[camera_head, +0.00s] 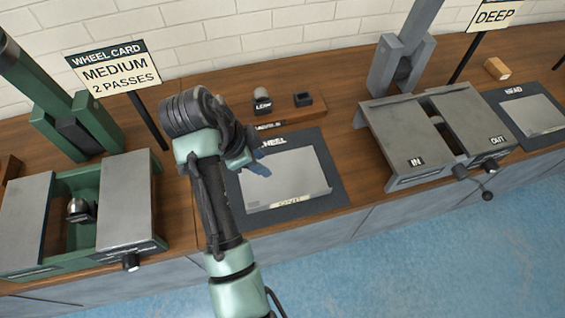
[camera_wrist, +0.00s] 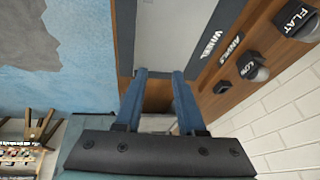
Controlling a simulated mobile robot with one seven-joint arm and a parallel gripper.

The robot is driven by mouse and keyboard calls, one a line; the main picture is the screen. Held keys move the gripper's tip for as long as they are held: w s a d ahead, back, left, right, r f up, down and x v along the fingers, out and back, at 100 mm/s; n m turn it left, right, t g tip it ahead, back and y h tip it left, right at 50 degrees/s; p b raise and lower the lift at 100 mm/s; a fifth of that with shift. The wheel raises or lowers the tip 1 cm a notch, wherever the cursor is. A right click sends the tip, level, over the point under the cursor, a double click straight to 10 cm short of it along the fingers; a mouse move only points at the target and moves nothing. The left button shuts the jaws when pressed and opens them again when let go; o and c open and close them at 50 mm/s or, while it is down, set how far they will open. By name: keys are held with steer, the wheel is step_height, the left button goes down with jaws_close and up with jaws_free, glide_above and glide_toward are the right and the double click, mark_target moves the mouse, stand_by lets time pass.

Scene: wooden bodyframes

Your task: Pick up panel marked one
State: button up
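A flat light-grey panel (camera_head: 290,180) lies on a dark mat (camera_head: 330,165) marked WHEEL, between the two bench machines. A small label is at the panel's near edge, too small to read surely. In the wrist view the panel (camera_wrist: 178,32) shows beyond my fingertips, with the mat (camera_wrist: 224,18) around it. My gripper (camera_wrist: 159,78) is open, with two blue fingers apart and nothing held between them. In the head view my gripper (camera_head: 258,168) hangs over the panel's left part and hides some of it. I cannot tell its exact height above the panel.
A green machine (camera_head: 85,238) stands at left and a grey machine (camera_head: 435,135) at right. A second mat (camera_head: 497,100) with a panel lies at far right. A sign (camera_head: 115,72) stands at left.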

step_height(320, 180, down, 3)
steer(key=s+d+m+g, duration=0.1)
steer(key=s+g, duration=0.1)
steer(key=s, duration=0.1)
steer(key=b, duration=0.2)
glide_toward(290, 199)
step_height(290, 199, down, 3)
steer(key=shift+a+r+h, duration=0.15)
steer(key=shift+a+h, duration=0.05)
steer(key=shift+h, duration=0.2)
steer(key=shift+d+x, duration=0.15)
steer(key=shift+x, duration=1.4)
steer(key=shift+d+x, duration=0.1)
steer(key=shift+x, duration=1.45)
steer(key=shift+w+r, duration=0.1)
jaws_close()
steer(key=shift+r, duration=0.1)
